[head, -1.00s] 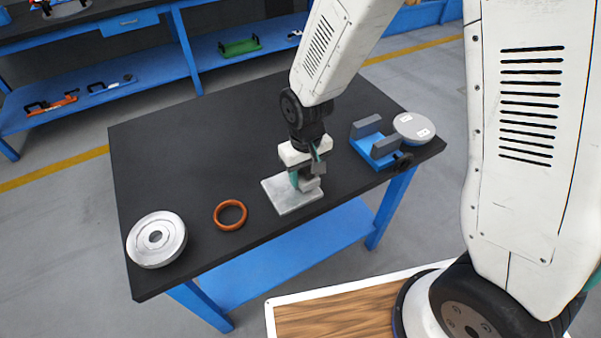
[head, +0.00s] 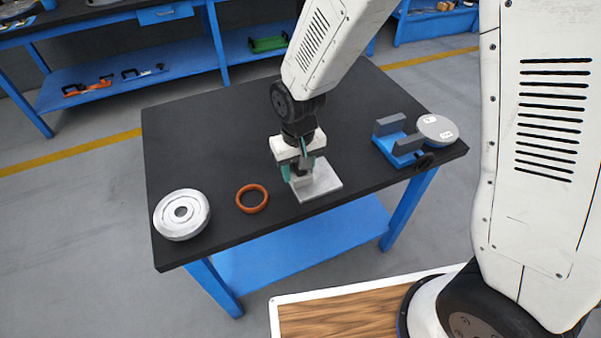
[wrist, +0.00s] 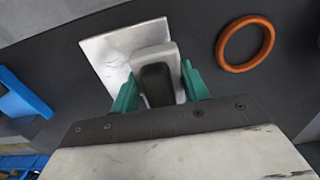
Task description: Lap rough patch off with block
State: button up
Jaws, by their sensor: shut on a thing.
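A light grey square plate (head: 325,183) lies flat on the black table, right of my gripper's tips in the head view; it also shows in the wrist view (wrist: 105,48). My gripper (head: 297,169) points down at the plate's left part. In the wrist view its two teal fingers (wrist: 158,88) are shut on a grey block (wrist: 153,52) with a dark top. Whether the block touches the plate I cannot tell; its underside is hidden. The silver flanged shell (head: 181,228) with a central hole sits at the table's left front corner. I cannot make out a rough patch.
An orange ring (head: 252,211) lies between shell and plate, also in the wrist view (wrist: 221,52). A blue fixture (head: 388,151) with grey jaws and a grey round disc (head: 437,128) stand at the right end. The table's back left (head: 205,135) is clear.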

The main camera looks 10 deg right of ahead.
jog(key=shift+r, duration=2.9)
jog(key=shift+f, duration=0.1)
